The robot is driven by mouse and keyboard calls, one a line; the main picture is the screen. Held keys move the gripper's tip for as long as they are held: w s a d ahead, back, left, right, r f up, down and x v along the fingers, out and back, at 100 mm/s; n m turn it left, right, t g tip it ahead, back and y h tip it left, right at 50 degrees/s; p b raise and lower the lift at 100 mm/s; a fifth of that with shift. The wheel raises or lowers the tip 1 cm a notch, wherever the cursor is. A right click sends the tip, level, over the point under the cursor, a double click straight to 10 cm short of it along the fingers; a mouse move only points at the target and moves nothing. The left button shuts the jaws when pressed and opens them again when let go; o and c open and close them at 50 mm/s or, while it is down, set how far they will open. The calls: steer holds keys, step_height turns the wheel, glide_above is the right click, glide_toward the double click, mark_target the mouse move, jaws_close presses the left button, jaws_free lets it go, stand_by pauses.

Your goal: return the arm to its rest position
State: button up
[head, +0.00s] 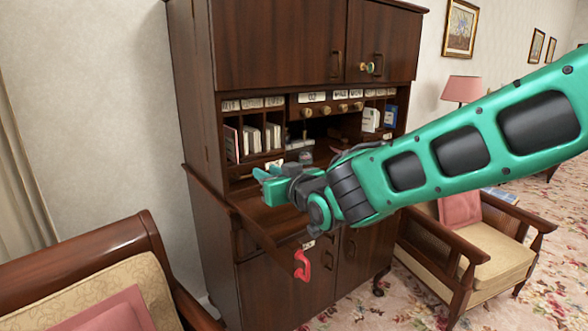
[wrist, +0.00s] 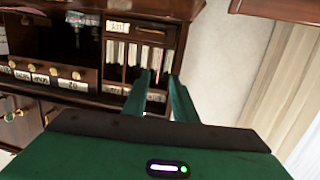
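My green arm (head: 460,148) reaches in from the right across the front of a dark wooden secretary cabinet (head: 280,45). My gripper (head: 262,178) is over the cabinet's fold-down desk surface (head: 262,212), in front of the pigeonholes. In the wrist view my gripper (wrist: 158,82) shows two green fingers with a gap between them. Nothing is seen held between them. The wrist view is turned over, with the labelled compartments (wrist: 135,50) beyond the fingertips.
Books (head: 250,140) stand in the left compartments. A cushioned armchair (head: 490,250) is at right, a wooden-framed seat (head: 90,265) at front left. Patterned carpet (head: 415,305) shows between them.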

steer(key=d+f+h, duration=0.1)
steer(key=d, duration=0.3)
steer(key=d+f+m+h, duration=0.1)
steer(key=d, duration=0.3)
steer(key=d+f+m+g+h, duration=0.1)
steer(key=d, duration=0.3)
steer(key=shift+w+d+h, duration=0.2)
steer(key=shift+w+h, duration=0.1)
steer(key=shift+w, duration=0.1)
steer(key=s+d+f+m+g+h, duration=0.2)
steer(key=s+d+f, duration=0.1)
steer(key=d, duration=0.5)
steer(key=s+d+f+m+g+h, duration=0.1)
steer(key=s+d+f+h, duration=0.15)
steer(key=d, duration=0.55)
steer(key=s+d+f+m+g+h, duration=0.15)
steer(key=s+d, duration=0.25)
steer(key=d, duration=0.4)
steer(key=s+d+f+m+g, duration=0.3)
steer(key=s+d+f+g, duration=0.15)
steer(key=s+d, duration=0.65)
steer(key=s+f+m+g+y, duration=0.1)
steer(key=s+f+m+g, duration=0.1)
steer(key=s, duration=1.7)
steer(key=shift+a+m+g+y, duration=0.15)
steer(key=shift+m+g+y, duration=0.3)
steer(key=shift+g, duration=0.75)
steer(key=shift+w+f, duration=0.3)
steer(key=shift+w, duration=0.25)
